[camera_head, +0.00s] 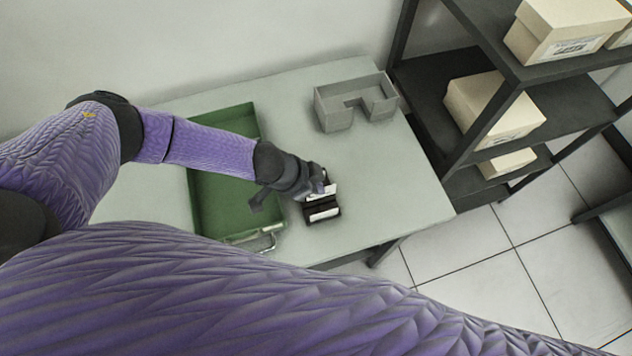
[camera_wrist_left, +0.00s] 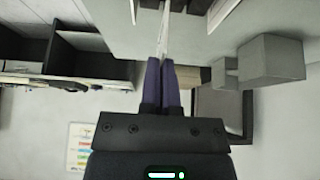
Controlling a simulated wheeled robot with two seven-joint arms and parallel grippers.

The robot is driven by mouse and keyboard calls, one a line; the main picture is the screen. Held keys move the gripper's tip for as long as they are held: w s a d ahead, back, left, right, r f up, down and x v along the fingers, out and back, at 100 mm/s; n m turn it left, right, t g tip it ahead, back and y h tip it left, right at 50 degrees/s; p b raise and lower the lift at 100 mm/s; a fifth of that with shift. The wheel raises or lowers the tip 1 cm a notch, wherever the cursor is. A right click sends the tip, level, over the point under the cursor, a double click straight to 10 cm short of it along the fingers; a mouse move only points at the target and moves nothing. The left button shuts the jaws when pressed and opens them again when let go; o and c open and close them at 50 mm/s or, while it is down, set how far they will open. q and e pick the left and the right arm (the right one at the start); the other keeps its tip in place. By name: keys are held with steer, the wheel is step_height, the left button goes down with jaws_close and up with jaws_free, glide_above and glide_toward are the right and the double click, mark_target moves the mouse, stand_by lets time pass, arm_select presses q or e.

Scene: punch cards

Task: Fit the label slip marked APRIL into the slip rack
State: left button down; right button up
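My left gripper (camera_head: 322,184) is over the front part of the table, right beside a small black rack (camera_head: 322,214) that holds white slips. In the left wrist view its two fingers (camera_wrist_left: 163,62) are closed together on a thin white slip (camera_wrist_left: 165,25), which sticks out past the fingertips. I cannot read any lettering on the slip, so APRIL is not confirmed. The gripper hides part of the rack in the head view, and I cannot tell whether the slip touches it. My right gripper is not in view.
A green tray (camera_head: 198,203) with a metal handle lies left of the rack. A grey U-shaped holder (camera_head: 333,116) stands at the back right of the pale table (camera_head: 415,190). A dark shelf with cream boxes (camera_head: 493,108) stands to the right. The table right of the rack is clear.

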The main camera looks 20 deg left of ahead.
mark_target(317, 197)
arm_select(q)
steer(key=shift+a+f+b, duration=0.1)
steer(key=shift+f+b, duration=1.4)
steer(key=shift+f, duration=0.4)
steer(key=shift+f+b, duration=0.6)
steer(key=shift+f, duration=0.15)
steer(key=c, duration=0.8)
jaws_free()
steer(key=shift+r, duration=0.1)
steer(key=shift+s+a+r, duration=0.15)
steer(key=shift+r, duration=0.2)
steer(key=p+v, duration=0.3)
steer(key=v, duration=0.6)
steer(key=shift+a, duration=0.1)
steer(key=shift+s, duration=0.1)
